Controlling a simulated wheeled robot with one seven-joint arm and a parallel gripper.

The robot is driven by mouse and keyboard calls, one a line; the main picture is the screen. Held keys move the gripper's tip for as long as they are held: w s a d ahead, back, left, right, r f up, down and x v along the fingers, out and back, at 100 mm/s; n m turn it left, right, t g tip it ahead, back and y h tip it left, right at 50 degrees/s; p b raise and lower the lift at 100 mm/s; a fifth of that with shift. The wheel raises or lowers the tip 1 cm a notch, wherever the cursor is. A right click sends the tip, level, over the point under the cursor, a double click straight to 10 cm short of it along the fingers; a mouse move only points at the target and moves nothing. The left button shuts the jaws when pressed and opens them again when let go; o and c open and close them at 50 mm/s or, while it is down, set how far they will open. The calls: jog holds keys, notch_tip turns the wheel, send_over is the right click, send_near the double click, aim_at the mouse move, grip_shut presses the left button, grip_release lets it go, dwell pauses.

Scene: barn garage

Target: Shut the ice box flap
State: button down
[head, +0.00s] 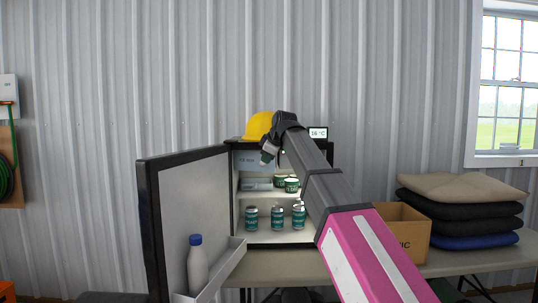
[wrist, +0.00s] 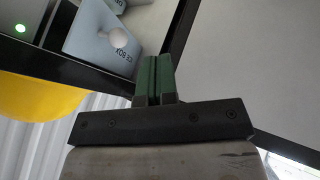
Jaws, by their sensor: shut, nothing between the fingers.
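The ice box flap (head: 248,160) is a pale blue-grey panel at the top inside the open fridge (head: 240,241). In the wrist view the flap (wrist: 92,40) shows its ICE BOX label and a round white knob, and sits at a slant to the fridge frame; how far it stands open is unclear. My gripper (head: 265,159) is at the upper front of the fridge, partly hiding the flap's right side. In the wrist view the green fingers of my gripper (wrist: 154,60) are together and empty, beside the flap's edge; contact cannot be told.
The fridge door (head: 190,215) stands wide open at the left, with a bottle (head: 197,265) in its rack. Cans (head: 277,218) and tubs (head: 291,185) stand on the shelves. A yellow helmet (head: 257,125) is on top. A cardboard box (head: 405,228) and cushions (head: 462,210) are at the right.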

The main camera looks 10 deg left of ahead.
jog(key=w+a+f, duration=0.3)
jog(key=w, duration=0.3)
jog(key=shift+w+f, duration=0.35)
